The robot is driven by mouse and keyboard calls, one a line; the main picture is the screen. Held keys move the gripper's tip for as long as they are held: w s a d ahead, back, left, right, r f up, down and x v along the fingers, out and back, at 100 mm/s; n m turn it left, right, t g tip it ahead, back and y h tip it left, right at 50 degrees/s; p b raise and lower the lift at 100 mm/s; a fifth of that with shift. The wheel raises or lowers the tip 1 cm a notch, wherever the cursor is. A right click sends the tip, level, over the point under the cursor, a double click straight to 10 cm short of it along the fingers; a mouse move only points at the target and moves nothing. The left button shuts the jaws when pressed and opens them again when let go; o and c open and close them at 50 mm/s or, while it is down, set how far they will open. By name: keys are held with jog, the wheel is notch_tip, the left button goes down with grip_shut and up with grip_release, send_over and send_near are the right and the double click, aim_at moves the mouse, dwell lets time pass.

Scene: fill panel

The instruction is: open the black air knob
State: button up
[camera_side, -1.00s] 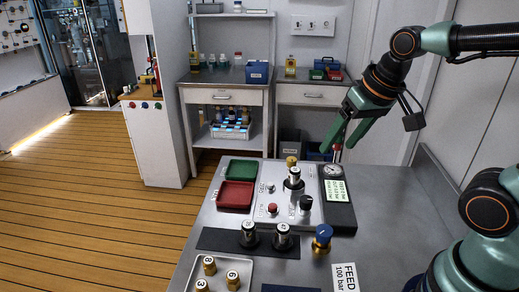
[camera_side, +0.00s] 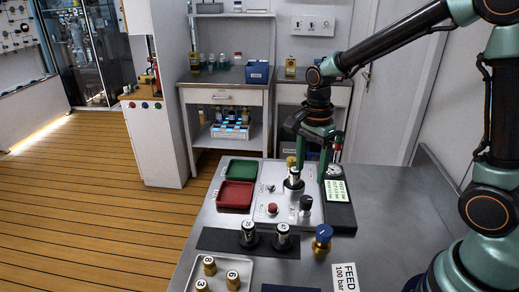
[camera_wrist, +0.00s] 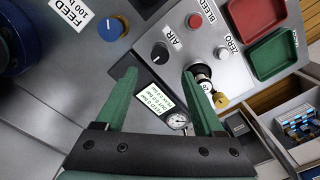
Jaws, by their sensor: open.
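The black air knob (camera_side: 305,205) stands on the front right part of the light grey panel (camera_side: 282,222). In the wrist view the black air knob (camera_wrist: 160,53), with a white pointer mark, sits beside the AIR label, just beyond my fingertips. My gripper (camera_side: 310,172) is open above the back of the panel, fingers pointing down, apart from the knob. In the wrist view my gripper (camera_wrist: 160,76) has its green fingers spread with nothing between them but the panel behind.
A silver cylinder (camera_side: 294,179) with a brass fitting (camera_side: 291,162) stands close to my fingers. A gauge (camera_side: 333,171) and display (camera_side: 336,190) lie right of it. A red bleed button (camera_side: 272,209), green tray (camera_side: 241,169), red tray (camera_side: 235,195) and blue knob (camera_side: 322,239) are nearby.

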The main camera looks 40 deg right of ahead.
aim_at(307, 199)
notch_tip(307, 199, down, 9)
jog(key=shift+f, duration=0.15)
dwell(0.4)
grip_shut()
